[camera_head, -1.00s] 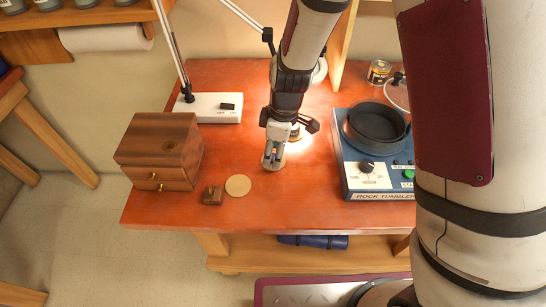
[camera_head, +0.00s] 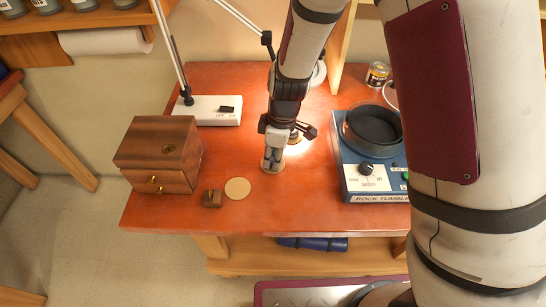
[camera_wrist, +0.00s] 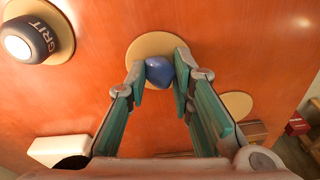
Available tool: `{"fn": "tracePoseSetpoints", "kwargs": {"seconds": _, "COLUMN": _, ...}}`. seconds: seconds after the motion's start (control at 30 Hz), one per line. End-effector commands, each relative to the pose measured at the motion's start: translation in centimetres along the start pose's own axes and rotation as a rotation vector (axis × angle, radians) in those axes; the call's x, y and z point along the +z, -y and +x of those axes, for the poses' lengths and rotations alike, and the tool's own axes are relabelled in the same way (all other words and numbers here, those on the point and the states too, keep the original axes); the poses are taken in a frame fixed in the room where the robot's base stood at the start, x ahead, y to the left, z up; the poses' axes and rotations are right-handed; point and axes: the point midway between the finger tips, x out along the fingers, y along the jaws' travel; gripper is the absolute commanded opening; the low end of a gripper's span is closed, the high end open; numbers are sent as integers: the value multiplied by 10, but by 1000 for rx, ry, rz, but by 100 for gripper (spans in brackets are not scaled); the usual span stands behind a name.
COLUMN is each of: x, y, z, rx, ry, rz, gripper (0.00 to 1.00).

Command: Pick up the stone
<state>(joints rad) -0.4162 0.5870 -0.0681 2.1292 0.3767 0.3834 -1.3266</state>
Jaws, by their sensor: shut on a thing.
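A smooth blue stone (camera_wrist: 159,71) sits between my fingertips in the wrist view, over a round tan disc (camera_wrist: 164,44). My gripper (camera_wrist: 160,76) is shut on the stone, with one finger against each side. In the head view my gripper (camera_head: 272,164) points down at the middle of the red-brown table (camera_head: 310,195), low over the same disc (camera_head: 273,170). The stone is hidden by the fingers there. I cannot tell whether the stone still touches the disc.
A blue rock tumbler (camera_head: 370,180) stands right. A grit bottle (camera_wrist: 30,40) stands close to my gripper. The table's front middle is clear.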

Motion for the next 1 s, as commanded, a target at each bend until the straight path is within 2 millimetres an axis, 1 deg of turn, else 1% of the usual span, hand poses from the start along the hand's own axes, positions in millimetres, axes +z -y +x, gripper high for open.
{"fn": "tracePoseSetpoints", "kwargs": {"seconds": 0.17, "x": -2, "y": -1, "z": -8, "rx": 2, "ry": -2, "rz": 0, "gripper": 1}}
{"fn": "tracePoseSetpoints", "kwargs": {"seconds": 0.27, "x": -3, "y": -1, "z": -18, "rx": 3, "ry": -2, "rz": -1, "gripper": 1}}
{"fn": "tracePoseSetpoints", "kwargs": {"seconds": 0.4, "x": -5, "y": -2, "z": -36, "rx": 4, "ry": -3, "rz": -1, "gripper": 1}}
{"fn": "tracePoseSetpoints", "kwargs": {"seconds": 0.8, "x": 30, "y": 85, "z": -47, "rx": 0, "ry": 0, "rz": 0, "gripper": 1}}
{"fn": "tracePoseSetpoints", "kwargs": {"seconds": 1.0, "x": 43, "y": 118, "z": -52, "rx": 1, "ry": 0, "rz": -1, "gripper": 1}}
